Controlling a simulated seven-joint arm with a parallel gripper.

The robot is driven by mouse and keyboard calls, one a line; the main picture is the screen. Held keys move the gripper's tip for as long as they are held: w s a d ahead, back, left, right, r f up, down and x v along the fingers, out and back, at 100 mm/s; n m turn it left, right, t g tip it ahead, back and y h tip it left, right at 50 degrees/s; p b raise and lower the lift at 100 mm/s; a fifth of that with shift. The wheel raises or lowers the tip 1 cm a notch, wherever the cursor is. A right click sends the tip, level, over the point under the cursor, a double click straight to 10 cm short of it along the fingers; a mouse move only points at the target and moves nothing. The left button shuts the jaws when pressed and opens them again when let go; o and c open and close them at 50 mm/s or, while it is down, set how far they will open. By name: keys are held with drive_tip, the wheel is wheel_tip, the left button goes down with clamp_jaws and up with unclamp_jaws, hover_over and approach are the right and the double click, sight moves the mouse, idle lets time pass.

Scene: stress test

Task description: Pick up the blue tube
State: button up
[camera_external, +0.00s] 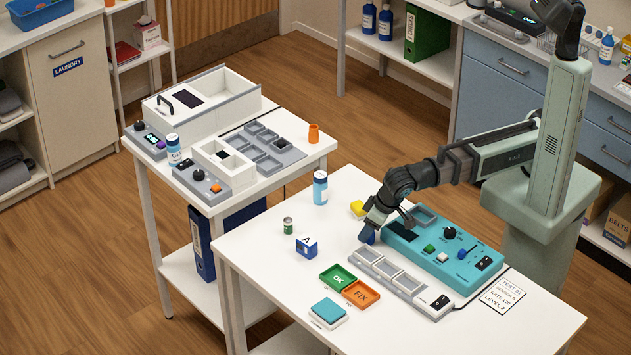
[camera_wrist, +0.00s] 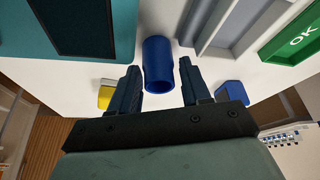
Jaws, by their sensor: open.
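The blue tube (camera_wrist: 157,60) stands out on the white table in the wrist view, its round rim facing me. My gripper (camera_wrist: 159,68) is open, with one dark finger on each side of the tube and a visible gap on the right. Whether the left finger touches it I cannot tell. In the outside view my gripper (camera_external: 374,222) is low over the table, pointing down. A small part of the blue tube (camera_external: 366,237) shows just below it; the rest is hidden by the gripper.
A teal control box (camera_external: 450,262) and a grey tray (camera_external: 372,266) lie close to my gripper. A yellow object (camera_external: 357,209) is just behind it. A blue box marked A (camera_external: 306,249), a green can (camera_external: 288,226) and a bottle (camera_external: 320,190) stand to the left.

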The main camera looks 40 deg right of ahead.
drive_tip(key=shift+w+a+f, duration=0.15)
drive_tip(key=shift+w+f, duration=0.1)
drive_tip(key=shift+f, duration=0.4)
drive_tip(key=shift+c, duration=0.2)
drive_tip(key=c, duration=0.8)
drive_tip(key=shift+r, duration=0.1)
